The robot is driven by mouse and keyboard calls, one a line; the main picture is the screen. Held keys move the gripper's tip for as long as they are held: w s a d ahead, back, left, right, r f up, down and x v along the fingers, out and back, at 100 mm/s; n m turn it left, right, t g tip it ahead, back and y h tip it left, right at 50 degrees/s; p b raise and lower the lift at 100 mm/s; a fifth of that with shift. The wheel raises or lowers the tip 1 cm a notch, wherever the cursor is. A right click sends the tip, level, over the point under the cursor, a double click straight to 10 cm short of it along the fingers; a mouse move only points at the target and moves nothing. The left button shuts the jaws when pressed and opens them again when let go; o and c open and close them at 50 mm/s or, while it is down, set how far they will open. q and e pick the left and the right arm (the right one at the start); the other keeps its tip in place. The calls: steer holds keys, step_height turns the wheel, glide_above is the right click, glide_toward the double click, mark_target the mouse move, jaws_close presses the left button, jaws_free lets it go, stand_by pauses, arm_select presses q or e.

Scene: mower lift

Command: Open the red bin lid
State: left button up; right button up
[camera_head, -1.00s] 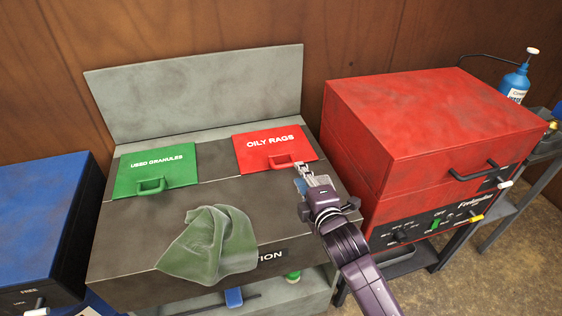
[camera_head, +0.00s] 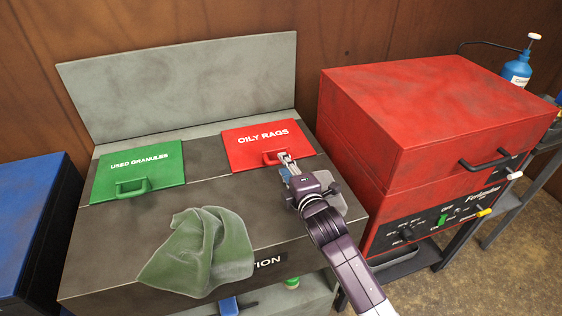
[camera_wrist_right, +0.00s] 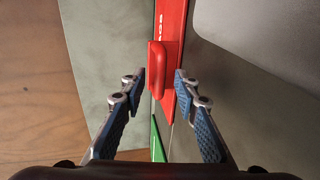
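The red lid (camera_head: 266,146) marked "OILY RAGS" lies flat and closed in the top of the grey bench (camera_head: 110,230). Its red handle (camera_wrist_right: 156,66) stands up from the lid's front edge. My right gripper (camera_head: 284,158) is at the handle in the head view. In the right wrist view the right gripper (camera_wrist_right: 158,82) is open, one finger on each side of the handle, with gaps on both sides. The handle's front part in the head view is partly hidden by the fingers. My left gripper is in neither view.
A green lid (camera_head: 139,171) marked "USED GRANULES" lies left of the red one. A green cloth (camera_head: 200,255) drapes over the bench's front edge. A red box (camera_head: 430,110) with a black handle stands close on the right, a blue box (camera_head: 35,220) on the left.

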steer(key=shift+x, duration=1.85)
jaws_close()
